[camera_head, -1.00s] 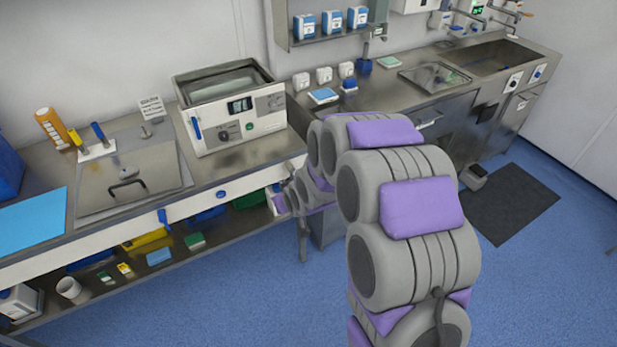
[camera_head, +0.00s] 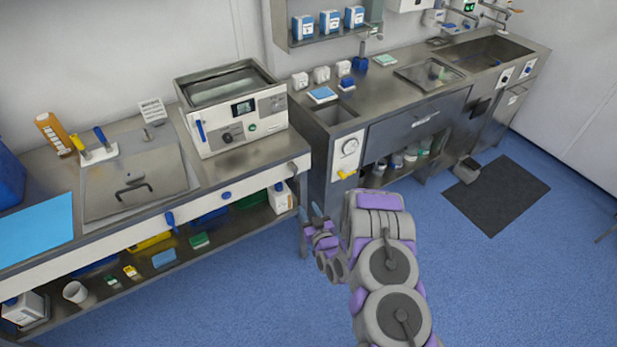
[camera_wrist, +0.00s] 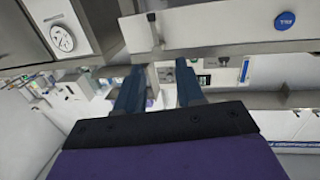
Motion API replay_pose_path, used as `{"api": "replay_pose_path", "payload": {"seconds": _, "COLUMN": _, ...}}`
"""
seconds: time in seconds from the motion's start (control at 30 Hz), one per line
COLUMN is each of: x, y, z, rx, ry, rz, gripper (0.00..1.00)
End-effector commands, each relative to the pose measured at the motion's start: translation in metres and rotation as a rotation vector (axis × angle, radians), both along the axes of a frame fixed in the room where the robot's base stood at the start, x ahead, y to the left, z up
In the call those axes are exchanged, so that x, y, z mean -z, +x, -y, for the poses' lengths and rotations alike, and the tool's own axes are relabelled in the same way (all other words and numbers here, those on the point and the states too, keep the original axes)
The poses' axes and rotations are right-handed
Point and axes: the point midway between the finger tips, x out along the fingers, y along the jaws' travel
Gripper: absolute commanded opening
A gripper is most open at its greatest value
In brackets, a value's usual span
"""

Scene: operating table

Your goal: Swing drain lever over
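Which lever is the drain lever I cannot tell for sure. A blue lever (camera_head: 170,221) hangs from the front of the left bench, below the lidded basin (camera_head: 110,205). Another blue lever (camera_head: 199,131) is on the front of the steel bath unit (camera_head: 240,140). A yellow lever (camera_head: 346,174) sits below a round dial (camera_head: 349,147) on the right bench's end panel. My gripper (camera_head: 311,222) is in front of the gap between the benches, apart from all three levers. In the wrist view its fingers (camera_wrist: 158,88) are spread with nothing between them.
The wrist view shows a dial (camera_wrist: 62,38) and a blue round knob (camera_wrist: 286,20). A lower shelf (camera_head: 225,232) under the left bench holds bottles and boxes. A dark mat (camera_head: 492,195) and pedal bin (camera_head: 466,171) are at right. The blue floor in front is clear.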

Motion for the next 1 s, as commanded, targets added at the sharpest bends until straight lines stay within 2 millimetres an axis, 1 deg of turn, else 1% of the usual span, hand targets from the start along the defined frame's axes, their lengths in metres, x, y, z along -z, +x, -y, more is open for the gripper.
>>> {"api": "replay_pose_path", "payload": {"seconds": 0.03, "x": 0.004, "y": -0.004, "z": 0.001, "rx": 0.001, "ry": 0.007, "rz": 0.011, "gripper": 0.38}}
{"api": "replay_pose_path", "payload": {"seconds": 0.17, "x": 0.004, "y": -0.006, "z": 0.002, "rx": 0.005, "ry": 0.022, "rz": 0.04, "gripper": 0.38}}
{"api": "replay_pose_path", "payload": {"seconds": 0.27, "x": 0.004, "y": -0.002, "z": 0.0, "rx": 0.004, "ry": 0.023, "rz": 0.045, "gripper": 0.38}}
{"api": "replay_pose_path", "payload": {"seconds": 0.37, "x": 0.006, "y": 0.008, "z": -0.006, "rx": 0.001, "ry": 0.022, "rz": 0.043, "gripper": 0.38}}
{"api": "replay_pose_path", "payload": {"seconds": 0.7, "x": 0.006, "y": 0.064, "z": -0.03, "rx": 0.002, "ry": 0.019, "rz": 0.046, "gripper": 0.38}}
{"api": "replay_pose_path", "payload": {"seconds": 1.0, "x": 0.007, "y": 0.107, "z": -0.046, "rx": 0.004, "ry": 0.022, "rz": 0.041, "gripper": 0.38}}
